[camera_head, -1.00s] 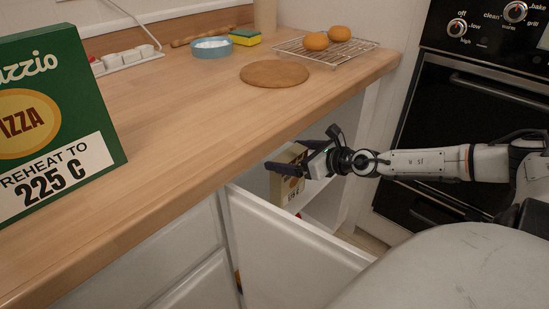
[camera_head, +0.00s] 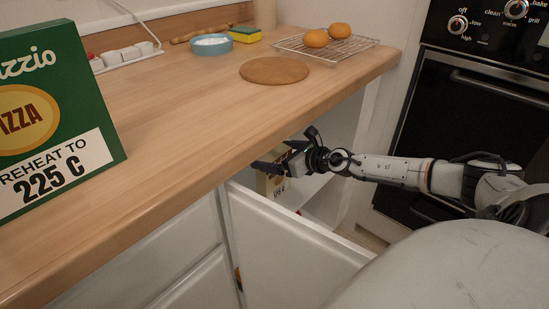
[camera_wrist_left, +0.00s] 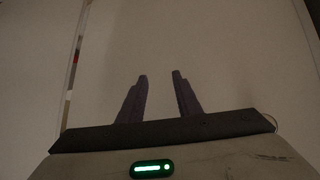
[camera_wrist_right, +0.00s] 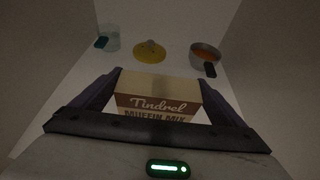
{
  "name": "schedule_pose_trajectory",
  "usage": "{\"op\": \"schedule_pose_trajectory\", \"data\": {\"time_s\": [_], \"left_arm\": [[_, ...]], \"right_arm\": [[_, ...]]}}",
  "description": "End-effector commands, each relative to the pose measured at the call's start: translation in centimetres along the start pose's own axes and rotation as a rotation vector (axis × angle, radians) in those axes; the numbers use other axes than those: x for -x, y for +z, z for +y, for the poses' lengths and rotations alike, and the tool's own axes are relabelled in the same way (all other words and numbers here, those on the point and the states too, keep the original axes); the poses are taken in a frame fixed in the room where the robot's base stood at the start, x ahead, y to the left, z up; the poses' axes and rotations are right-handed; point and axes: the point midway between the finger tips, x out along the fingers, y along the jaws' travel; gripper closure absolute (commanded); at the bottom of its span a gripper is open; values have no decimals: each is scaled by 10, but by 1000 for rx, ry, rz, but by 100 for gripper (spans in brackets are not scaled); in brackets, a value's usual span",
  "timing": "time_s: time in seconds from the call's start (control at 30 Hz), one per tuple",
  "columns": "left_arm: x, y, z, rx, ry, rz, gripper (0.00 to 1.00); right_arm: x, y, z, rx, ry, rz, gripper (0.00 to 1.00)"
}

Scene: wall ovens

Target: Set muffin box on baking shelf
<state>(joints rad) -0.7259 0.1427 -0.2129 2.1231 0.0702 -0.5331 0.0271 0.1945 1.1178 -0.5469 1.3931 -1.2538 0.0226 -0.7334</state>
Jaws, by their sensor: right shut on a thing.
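The muffin box (camera_wrist_right: 158,88) is cream and brown and reads "Tindrel Muffin Mix" in the right wrist view. My right gripper (camera_wrist_right: 160,98) is shut on it, one finger on each side. In the head view the box (camera_head: 270,186) shows partly, under the counter edge inside the open cabinet, below my right gripper (camera_head: 268,166). A white shelf surface (camera_wrist_right: 128,62) lies ahead of the box; I cannot tell whether the box touches it. My left gripper (camera_wrist_left: 160,85) is open and empty in front of a pale panel, and is out of the head view.
A glass (camera_wrist_right: 109,40), a yellow round item (camera_wrist_right: 150,52) and a pot (camera_wrist_right: 205,57) stand beyond the box. The open cabinet door (camera_head: 290,250) is below my right arm. The wooden counter (camera_head: 190,120) overhangs it. A green pizza box (camera_head: 60,110) stands on the counter.

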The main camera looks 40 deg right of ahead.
Motion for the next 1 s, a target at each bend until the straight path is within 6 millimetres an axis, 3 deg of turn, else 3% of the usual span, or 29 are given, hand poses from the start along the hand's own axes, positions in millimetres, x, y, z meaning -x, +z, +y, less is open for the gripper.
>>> {"op": "schedule_pose_trajectory", "data": {"time_s": [0.27, 0.3, 0.33, 0.67, 1.0], "left_arm": [[4, 2, 2, 7, 3, -2, 69], [4, 2, 2, 7, 3, -2, 69], [4, 2, 2, 7, 3, -2, 69], [4, 2, 2, 5, 3, -3, 69], [1, 4, 2, 6, 3, -4, 69]], "right_arm": [[0, 0, -1, 0, -2, -2, 54], [0, -2, -1, -1, -1, 2, 3], [0, -1, -1, -1, 0, 2, 0], [4, 0, -1, 0, -1, 3, 0], [42, -4, -3, 0, -4, 7, 0]]}}
